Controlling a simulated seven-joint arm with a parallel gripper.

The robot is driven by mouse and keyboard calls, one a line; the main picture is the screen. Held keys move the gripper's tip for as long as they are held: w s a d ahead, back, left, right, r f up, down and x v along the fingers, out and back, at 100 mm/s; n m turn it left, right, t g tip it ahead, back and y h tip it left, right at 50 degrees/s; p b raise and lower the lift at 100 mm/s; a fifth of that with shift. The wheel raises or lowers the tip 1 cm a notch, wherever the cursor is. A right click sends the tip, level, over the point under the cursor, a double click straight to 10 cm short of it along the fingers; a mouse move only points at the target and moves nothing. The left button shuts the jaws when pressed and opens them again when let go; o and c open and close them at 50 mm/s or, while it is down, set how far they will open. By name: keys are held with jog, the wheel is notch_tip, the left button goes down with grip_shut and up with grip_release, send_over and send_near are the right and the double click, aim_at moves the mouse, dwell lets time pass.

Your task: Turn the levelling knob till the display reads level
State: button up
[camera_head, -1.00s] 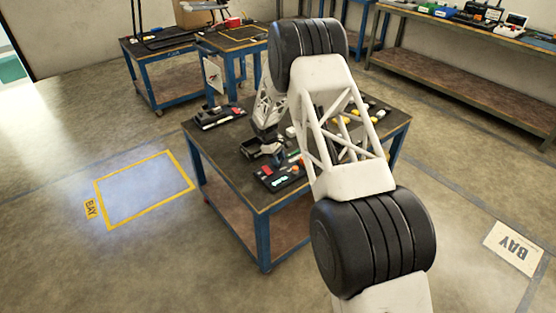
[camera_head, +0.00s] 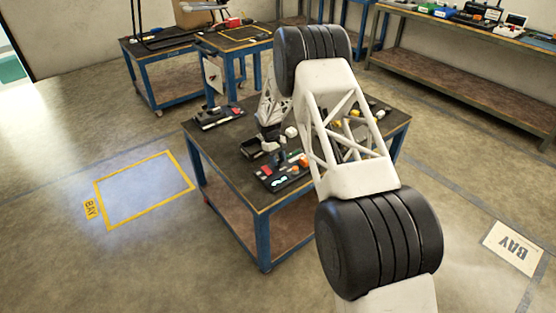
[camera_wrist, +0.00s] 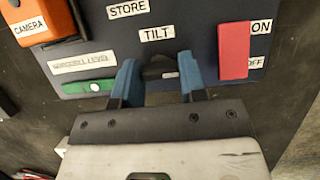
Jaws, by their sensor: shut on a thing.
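The levelling knob (camera_wrist: 160,68) is a dark knob below a TILT label on the dark control panel (camera_wrist: 205,50). My gripper (camera_wrist: 157,80) has its two blue fingers on either side of the knob and is shut on it; the fingers hide much of its sides. A small green strip (camera_wrist: 95,86) with a pale mark sits left of the fingers, below a label too blurred to read fully. In the head view the panel shows small cyan lit marks (camera_head: 279,183), too small to read. My gripper (camera_head: 275,150) is over the panel there.
A red switch (camera_wrist: 234,50) by ON and OFF labels stands close right of my fingers. An orange block (camera_wrist: 38,18) labelled CAMERA is at the upper left. The table (camera_head: 228,172) holds several other small items, including a black tray (camera_head: 252,147).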

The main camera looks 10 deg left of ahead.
jog(key=o, duration=0.9)
jog(key=shift+r, duration=0.1)
jog(key=shift+v, duration=3.8)
jog(key=shift+w, duration=0.1)
